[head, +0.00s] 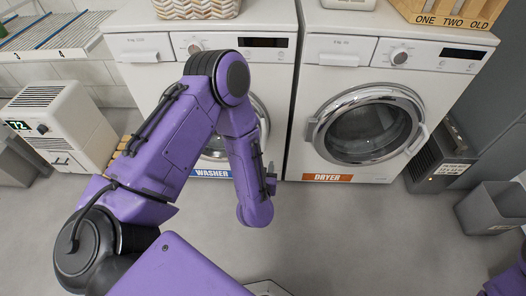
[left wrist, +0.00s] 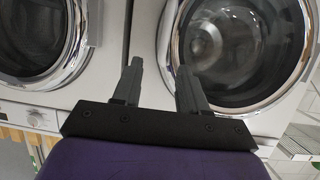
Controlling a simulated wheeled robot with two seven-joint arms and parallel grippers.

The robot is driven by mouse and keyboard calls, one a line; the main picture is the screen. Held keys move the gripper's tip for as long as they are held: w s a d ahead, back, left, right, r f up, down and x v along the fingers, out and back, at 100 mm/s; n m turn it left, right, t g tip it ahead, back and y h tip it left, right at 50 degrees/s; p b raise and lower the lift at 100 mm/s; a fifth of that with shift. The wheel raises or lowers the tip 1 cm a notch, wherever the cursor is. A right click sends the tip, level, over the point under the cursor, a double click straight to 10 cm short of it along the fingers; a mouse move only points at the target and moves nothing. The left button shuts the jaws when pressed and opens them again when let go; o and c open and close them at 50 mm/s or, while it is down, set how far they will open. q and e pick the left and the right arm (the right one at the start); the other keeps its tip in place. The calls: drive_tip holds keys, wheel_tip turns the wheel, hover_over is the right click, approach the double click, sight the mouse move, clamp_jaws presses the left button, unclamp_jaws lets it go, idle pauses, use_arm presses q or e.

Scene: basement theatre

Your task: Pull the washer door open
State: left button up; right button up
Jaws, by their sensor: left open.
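The washer (head: 130,75) is the white front-loader on the left in the head view, with a blue WASHER label. My purple left arm covers most of its round door (head: 263,120). In the left wrist view, which looks upside down, the washer door (left wrist: 172,75) is at the right with a chrome rim and dark glass. It looks shut. My left gripper (left wrist: 162,72) is open and empty; its fingers point toward the door's edge beside the gap between machines. A pale handle-like strip (left wrist: 165,35) lies beyond them, between the finger directions. Contact cannot be told.
The dryer (head: 330,85), with a chrome door, stands right of the washer. A white heater-like unit (head: 65,120) is at the left. A dark unit (head: 437,160) and a grey bin (head: 492,208) are at the right. The floor before the dryer is clear.

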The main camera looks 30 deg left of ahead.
sight(264, 141)
use_arm(q)
drive_tip(key=w+a+f+n+t+y+b, duration=0.15)
drive_tip(key=w+f+y+b, duration=0.45)
drive_tip(key=b, duration=0.6)
drive_tip(key=shift+n+g, duration=0.25)
drive_tip(key=shift+n, duration=0.5)
drive_tip(key=b+x, duration=0.4)
drive_tip(key=x, duration=0.6)
drive_tip(key=shift+w+a, duration=0.25)
drive_tip(key=shift+w, duration=0.05)
drive_tip(key=shift+w+a+r, duration=0.1)
drive_tip(key=shift+w+a, duration=0.1)
drive_tip(key=shift+w, duration=0.05)
use_arm(e)
wheel_tip(264, 141, down, 20)
drive_tip(key=shift+s+a+f, duration=0.15)
drive_tip(key=shift+s+a, duration=0.05)
drive_tip(key=shift+s, duration=0.15)
use_arm(q)
clamp_jaws()
